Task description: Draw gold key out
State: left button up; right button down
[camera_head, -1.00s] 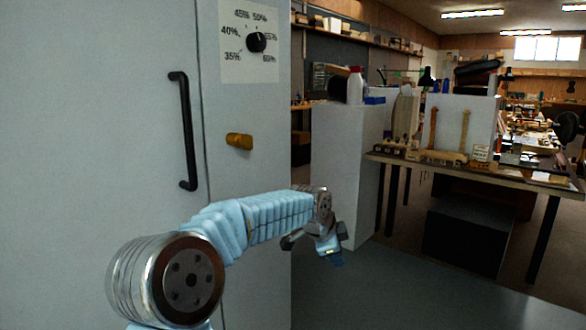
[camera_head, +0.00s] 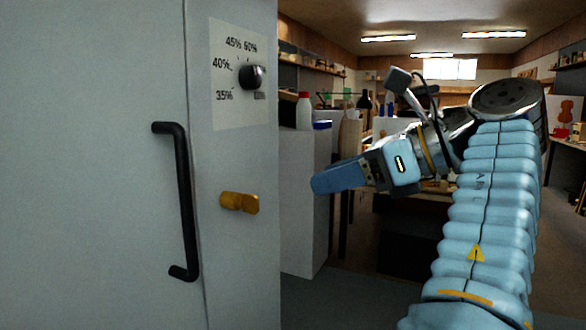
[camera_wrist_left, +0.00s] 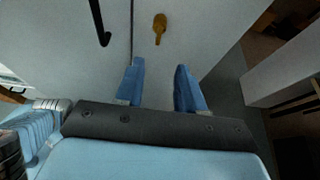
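The gold key (camera_head: 239,202) sticks out of the grey cabinet's narrow front panel, below the dial. It also shows near the top of the left wrist view (camera_wrist_left: 159,28). My left gripper (camera_head: 316,186) is to the right of the key in the head view, its blue fingers pointing left toward the panel. In the left wrist view the two fingers (camera_wrist_left: 160,66) are spread with nothing between them. The key lies beyond their tips, apart from them. My right gripper is in neither view.
A black door handle (camera_head: 183,200) stands out left of the key. A black dial (camera_head: 252,77) sits above it on a white percent scale. A pale pedestal (camera_head: 302,215) and a workbench stand behind my arm.

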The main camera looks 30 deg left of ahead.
aim_at(258, 202)
pick_arm(q)
jog(key=x, duration=1.3)
jog(key=shift+s+a+f, duration=0.1)
jog(key=shift+a+f, duration=0.05)
jog(key=shift+f, duration=0.15)
jog(key=c, duration=0.6)
grip_shut()
